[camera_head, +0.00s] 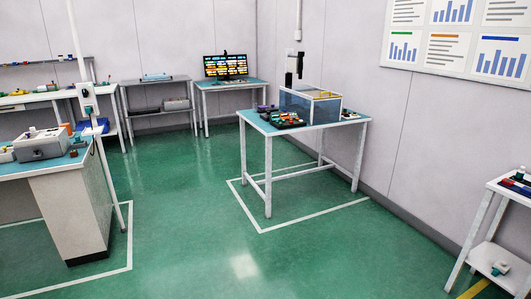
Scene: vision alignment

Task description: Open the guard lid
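A box-shaped guard (300,108) with see-through bluish walls stands on the blue-topped table (292,129) in the middle distance. What is inside the guard cannot be made out. Neither of my grippers is in view.
A dark tray (283,119) of colourful parts sits left of the guard. A white line on the green floor (190,235) surrounds the table. A workbench (65,200) stands at left, a white shelf (490,255) at right. The floor between is clear.

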